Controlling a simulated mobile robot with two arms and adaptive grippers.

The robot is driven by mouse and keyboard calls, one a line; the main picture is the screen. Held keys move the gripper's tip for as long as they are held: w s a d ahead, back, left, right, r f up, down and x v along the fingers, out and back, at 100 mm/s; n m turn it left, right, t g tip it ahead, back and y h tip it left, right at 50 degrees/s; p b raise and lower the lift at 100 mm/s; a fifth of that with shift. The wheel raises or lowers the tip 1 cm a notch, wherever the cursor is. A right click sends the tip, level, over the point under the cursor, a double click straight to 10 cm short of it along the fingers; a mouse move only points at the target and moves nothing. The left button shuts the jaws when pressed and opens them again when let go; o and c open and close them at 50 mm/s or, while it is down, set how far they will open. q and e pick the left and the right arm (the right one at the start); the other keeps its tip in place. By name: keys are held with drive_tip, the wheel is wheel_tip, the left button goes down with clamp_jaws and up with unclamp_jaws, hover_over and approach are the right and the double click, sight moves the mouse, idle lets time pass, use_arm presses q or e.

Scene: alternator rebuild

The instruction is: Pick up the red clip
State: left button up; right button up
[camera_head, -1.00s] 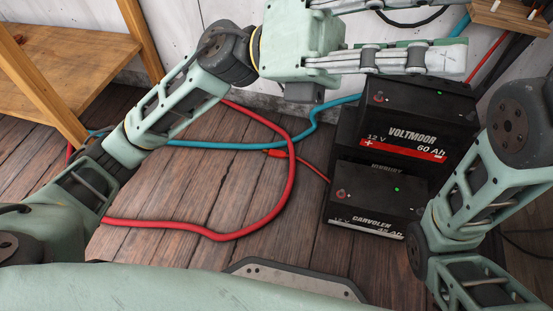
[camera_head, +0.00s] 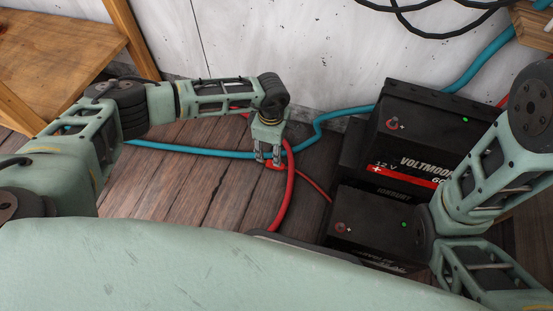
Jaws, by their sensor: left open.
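The red clip (camera_head: 271,166) shows only as a small red patch near the floor, at the end of a thin red lead. My left gripper (camera_head: 269,160) points down right over it, with its fingers apart around or just above the clip. The gripper hides most of the clip, and I cannot tell whether the fingers touch it. My right arm comes in at the right edge, and its gripper is out of the picture.
Black batteries (camera_head: 415,125) stand right of the clip. A thick red cable (camera_head: 287,195) and a blue cable (camera_head: 190,149) run close by my left gripper. A wooden shelf (camera_head: 55,45) stands at the left. The plank floor (camera_head: 170,190) has free room.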

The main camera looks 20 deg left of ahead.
sight(272, 164)
use_arm(q)
drive_tip(key=shift+s+f+b, duration=0.1)
drive_tip(key=shift+f+b, duration=0.2)
drive_tip(key=shift+f, duration=0.55)
wheel_tip(272, 164, down, 5)
drive_tip(key=b, duration=0.5)
drive_tip(key=shift+s+d, duration=0.1)
drive_tip(key=shift+r, duration=0.15)
drive_tip(key=shift+c, duration=0.4)
drive_tip(key=c, duration=0.8)
